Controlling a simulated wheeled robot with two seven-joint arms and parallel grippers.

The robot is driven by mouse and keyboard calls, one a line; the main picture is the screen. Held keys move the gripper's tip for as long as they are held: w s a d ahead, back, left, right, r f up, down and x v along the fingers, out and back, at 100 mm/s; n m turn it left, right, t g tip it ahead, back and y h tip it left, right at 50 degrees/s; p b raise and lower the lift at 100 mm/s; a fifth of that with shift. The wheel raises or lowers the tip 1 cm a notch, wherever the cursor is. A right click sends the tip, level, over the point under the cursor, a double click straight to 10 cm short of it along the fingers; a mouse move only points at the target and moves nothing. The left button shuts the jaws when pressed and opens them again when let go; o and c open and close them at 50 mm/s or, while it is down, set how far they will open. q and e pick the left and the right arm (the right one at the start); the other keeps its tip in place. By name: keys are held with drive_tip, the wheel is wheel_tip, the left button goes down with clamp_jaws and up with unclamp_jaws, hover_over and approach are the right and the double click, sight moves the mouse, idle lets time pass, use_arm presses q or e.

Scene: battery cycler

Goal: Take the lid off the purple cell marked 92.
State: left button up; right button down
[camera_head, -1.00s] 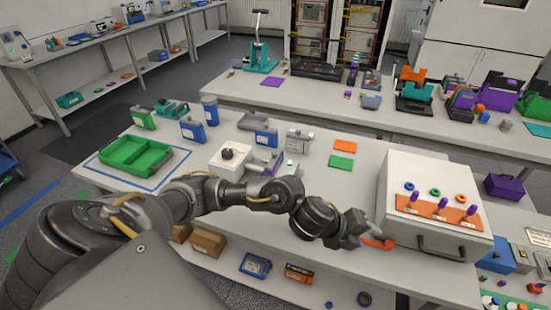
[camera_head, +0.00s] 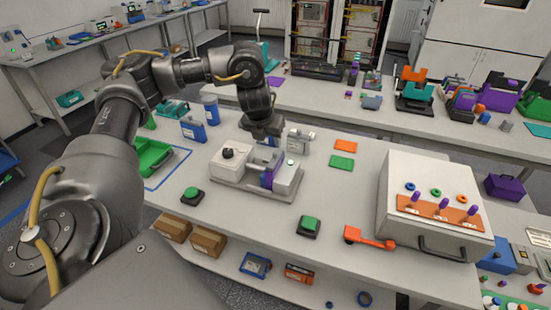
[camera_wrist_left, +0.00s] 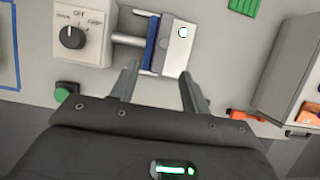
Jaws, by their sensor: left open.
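A purple, plate-like part (camera_head: 267,178) stands upright in a bench device (camera_head: 225,166), against its white right-hand block (camera_head: 288,177). It looks blue-purple in the left wrist view (camera_wrist_left: 151,45). I cannot read a 92 on it or tell whether it is the cell or its lid. My left gripper (camera_head: 264,140) hangs just behind and above the device in the head view. In the left wrist view its two fingers (camera_wrist_left: 159,73) are apart with nothing between them, pointing at the purple part and white block (camera_wrist_left: 178,42). My right gripper is not in view.
Green buttons (camera_head: 192,195) (camera_head: 309,227) stand at the front. An orange tool (camera_head: 369,238) lies by a white box (camera_head: 440,180). A blue container (camera_head: 193,130), green tray (camera_head: 150,157), and orange (camera_head: 345,146) and green (camera_head: 341,162) plates are around. The bench between device and box is mostly clear.

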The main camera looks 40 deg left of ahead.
sight(274, 154)
use_arm(q)
drive_tip(key=shift+b+x, duration=0.65)
drive_tip(key=shift+x, duration=2.05)
drive_tip(key=p+x, duration=0.1)
drive_tip(key=x, duration=0.4)
drive_tip(key=shift+w+d+r, duration=0.1)
drive_tip(key=shift+c, duration=0.3)
clamp_jaws()
